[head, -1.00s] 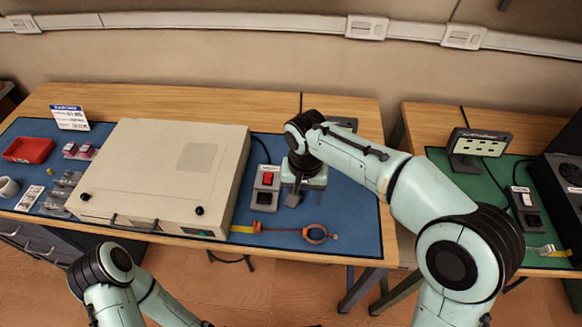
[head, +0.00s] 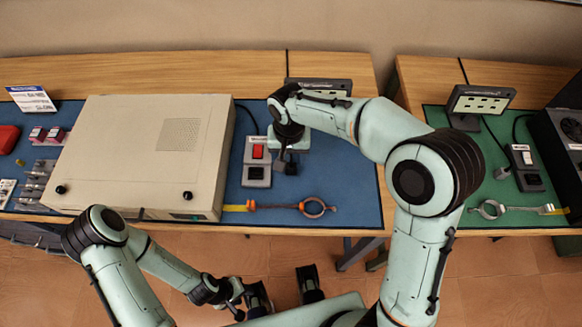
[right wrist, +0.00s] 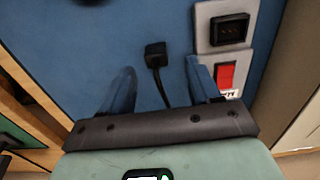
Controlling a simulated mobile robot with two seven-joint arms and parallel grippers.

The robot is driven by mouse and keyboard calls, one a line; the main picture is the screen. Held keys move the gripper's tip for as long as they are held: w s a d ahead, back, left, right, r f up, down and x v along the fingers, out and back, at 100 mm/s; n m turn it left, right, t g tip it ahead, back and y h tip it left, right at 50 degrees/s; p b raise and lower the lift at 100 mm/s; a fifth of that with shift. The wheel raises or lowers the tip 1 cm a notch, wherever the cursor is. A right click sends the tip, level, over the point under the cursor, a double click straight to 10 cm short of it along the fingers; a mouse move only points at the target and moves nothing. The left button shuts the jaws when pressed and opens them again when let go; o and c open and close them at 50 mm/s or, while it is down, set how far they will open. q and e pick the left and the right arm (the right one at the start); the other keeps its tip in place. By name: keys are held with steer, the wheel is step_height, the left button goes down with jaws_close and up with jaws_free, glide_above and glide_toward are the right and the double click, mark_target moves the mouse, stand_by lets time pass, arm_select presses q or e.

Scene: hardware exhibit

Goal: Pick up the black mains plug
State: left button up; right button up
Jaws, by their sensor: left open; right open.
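The black mains plug (right wrist: 156,52) lies on the blue mat (right wrist: 60,45) in the right wrist view, its cable running back between my fingers. In the head view the plug (head: 291,168) shows just in front of my right gripper. My right gripper (right wrist: 160,82) is open and empty above the mat, its fingers either side of the cable. In the head view the arm partly hides this gripper (head: 288,152). My left gripper (head: 285,288) is open and empty, low in front of the table.
A grey box with a red switch (head: 257,151) and black socket (right wrist: 229,30) stands close beside the plug. A large beige case (head: 140,150) is left. A ring-ended tool (head: 313,208) lies at the mat's front. A small sign stand (head: 320,87) is behind.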

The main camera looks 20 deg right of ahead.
mark_target(291, 165)
steer(key=f, duration=0.5)
steer(key=shift+d, duration=0.25)
steer(key=c, duration=0.8)
steer(key=shift+r, duration=0.15)
